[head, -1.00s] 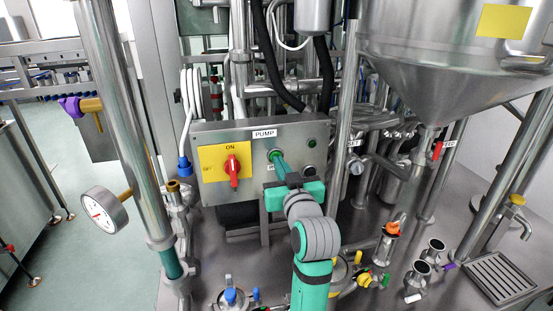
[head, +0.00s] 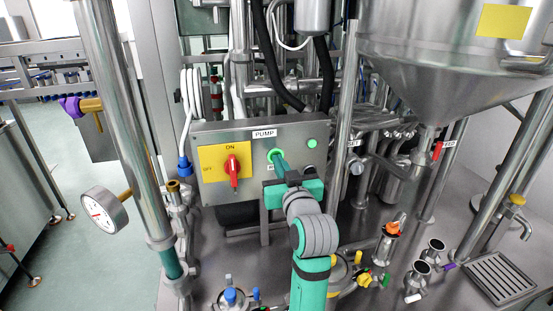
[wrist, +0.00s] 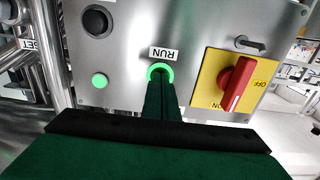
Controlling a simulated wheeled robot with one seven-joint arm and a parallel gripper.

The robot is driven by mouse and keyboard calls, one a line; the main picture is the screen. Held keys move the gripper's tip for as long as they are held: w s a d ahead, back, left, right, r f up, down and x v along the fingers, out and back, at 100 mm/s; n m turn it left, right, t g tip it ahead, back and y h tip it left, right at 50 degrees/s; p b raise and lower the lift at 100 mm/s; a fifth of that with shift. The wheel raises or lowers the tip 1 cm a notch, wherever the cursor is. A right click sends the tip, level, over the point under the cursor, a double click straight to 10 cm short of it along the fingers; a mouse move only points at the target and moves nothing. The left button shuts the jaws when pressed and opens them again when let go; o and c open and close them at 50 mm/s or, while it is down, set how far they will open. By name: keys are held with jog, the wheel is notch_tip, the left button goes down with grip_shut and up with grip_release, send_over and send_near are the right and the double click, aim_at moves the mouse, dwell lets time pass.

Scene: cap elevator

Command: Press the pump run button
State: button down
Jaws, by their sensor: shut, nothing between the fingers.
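The run button (head: 270,154) is on the front of the grey pump panel (head: 290,130), below the PUMP label. In the wrist view the run button (wrist: 161,68) shows as a bright green lit ring beside the RUN label (wrist: 165,53). My gripper (head: 277,159) is shut and empty. Its fingertips (wrist: 160,82) are at the button and cover its middle. They appear to touch it, though the contact itself is hidden. A small indicator (head: 311,143) to the right is lit green; it also shows lit in the wrist view (wrist: 99,80).
A red rotary switch (head: 233,171) on a yellow plate sits left of the button, its handle near vertical. A black button (wrist: 96,21) is also on the panel. A steel post (head: 345,120) and pipes stand to the right, with a pressure gauge (head: 104,209) at left.

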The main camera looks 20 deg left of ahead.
jog(key=shift+v, duration=2.75)
jog(key=shift+w, duration=0.1)
